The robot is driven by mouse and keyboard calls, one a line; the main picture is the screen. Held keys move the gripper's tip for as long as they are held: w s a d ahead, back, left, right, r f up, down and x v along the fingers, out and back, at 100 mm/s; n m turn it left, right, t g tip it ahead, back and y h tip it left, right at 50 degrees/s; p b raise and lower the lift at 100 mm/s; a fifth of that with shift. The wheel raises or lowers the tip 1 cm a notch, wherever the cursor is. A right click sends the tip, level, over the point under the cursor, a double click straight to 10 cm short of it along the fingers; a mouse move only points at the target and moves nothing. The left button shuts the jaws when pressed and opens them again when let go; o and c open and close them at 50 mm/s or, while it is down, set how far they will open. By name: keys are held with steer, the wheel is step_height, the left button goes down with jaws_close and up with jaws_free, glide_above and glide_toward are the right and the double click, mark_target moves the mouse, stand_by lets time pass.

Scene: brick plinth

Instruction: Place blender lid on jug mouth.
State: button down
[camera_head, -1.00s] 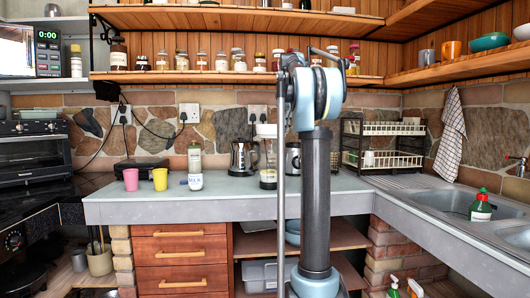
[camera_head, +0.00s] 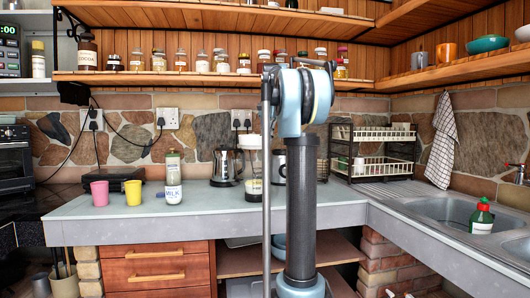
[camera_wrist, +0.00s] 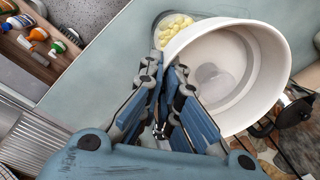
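The white round blender lid (camera_wrist: 235,75) fills the upper right of the wrist view, its hollow side facing the camera. My gripper (camera_wrist: 166,70) is at the lid's left rim, with the fingers around its wall and seemingly shut on it. In the head view the white lid (camera_head: 250,142) shows just left of my arm, above the clear jug (camera_head: 252,188) on the counter. The jug holds yellow pieces (camera_wrist: 176,24), seen partly under the lid in the wrist view. The lid hides most of the jug mouth. I cannot tell the gap between them.
A kettle (camera_head: 226,167) stands left of the jug, and a milk bottle (camera_head: 173,176), yellow cup (camera_head: 132,192) and pink cup (camera_head: 99,193) farther left. A dish rack (camera_head: 372,153) and sink (camera_head: 450,212) are at right. The counter front (camera_head: 200,222) is clear.

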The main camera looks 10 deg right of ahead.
steer(key=shift+f, duration=2.2)
steer(key=c, duration=1.8)
jaws_free()
step_height(320, 180, up, 12)
steer(key=s, duration=0.1)
steer(key=shift+d, duration=0.45)
steer(key=shift+s+f, duration=0.1)
steer(key=shift+s, duration=0.1)
steer(key=s+a+f+n, duration=0.1)
steer(key=s+f+n, duration=0.2)
steer(key=s+f, duration=1)
steer(key=s+a+f+n, duration=0.2)
steer(key=s+f+n, duration=0.2)
steer(key=s+f, duration=0.9)
steer(key=s+a+f+n+t, duration=0.1)
steer(key=s+a+f+n, duration=0.1)
steer(key=s+f, duration=1.1)
step_height(320, 180, down, 12)
steer(key=shift+s+r+n+h, duration=0.25)
steer(key=shift+n+h, duration=0.15)
steer(key=shift+n, duration=0.4)
